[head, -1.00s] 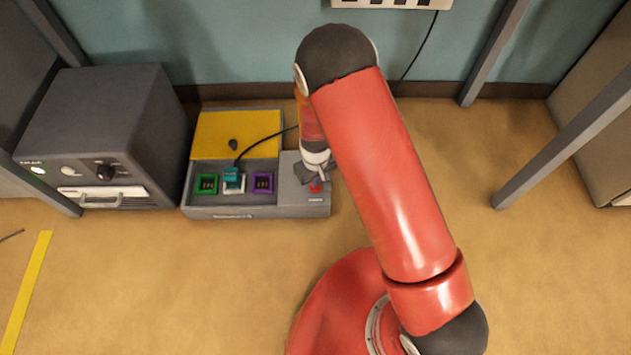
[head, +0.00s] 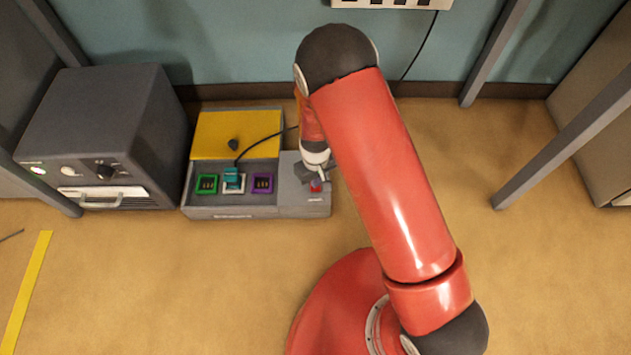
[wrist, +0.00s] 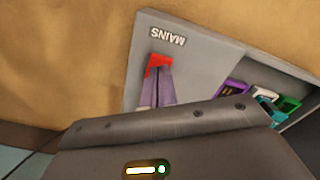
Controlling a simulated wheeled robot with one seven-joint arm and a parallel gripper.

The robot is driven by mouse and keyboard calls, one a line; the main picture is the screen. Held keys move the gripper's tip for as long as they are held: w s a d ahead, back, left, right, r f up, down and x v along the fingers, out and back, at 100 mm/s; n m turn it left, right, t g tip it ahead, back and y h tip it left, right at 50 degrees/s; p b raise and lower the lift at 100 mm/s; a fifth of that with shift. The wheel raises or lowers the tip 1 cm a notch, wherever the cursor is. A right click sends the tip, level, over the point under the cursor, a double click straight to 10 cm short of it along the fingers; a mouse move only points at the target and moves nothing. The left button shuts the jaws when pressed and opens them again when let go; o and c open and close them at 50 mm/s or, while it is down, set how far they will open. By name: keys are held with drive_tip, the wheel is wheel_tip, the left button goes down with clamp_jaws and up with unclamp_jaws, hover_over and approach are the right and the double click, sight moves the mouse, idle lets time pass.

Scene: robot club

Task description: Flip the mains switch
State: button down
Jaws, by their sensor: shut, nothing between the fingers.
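The red mains switch (head: 316,187) is on the right end of the grey box (head: 235,211) on the floor. In the wrist view the switch (wrist: 158,62) shows beside the label "MAINS", partly covered by my fingertips. My gripper (wrist: 158,82) is shut and empty, its fingertips right at the red switch; I cannot tell whether they press on it. In the head view my gripper (head: 315,178) is over the right end of the box, partly hidden by my arm.
The box has green (head: 206,184), white and purple (head: 263,183) sockets; a teal plug (head: 233,176) with a black cable is in the white one. The box's yellow panel (head: 236,135) is behind. A grey cabinet (head: 98,130) stands at the left. Floor in front is clear.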

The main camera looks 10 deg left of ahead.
drive_tip(key=shift+f+b, duration=0.75)
drive_tip(key=shift+f, duration=0.15)
idle(0.6)
drive_tip(key=shift+r+p, duration=2.45)
drive_tip(key=shift+r, duration=1.1)
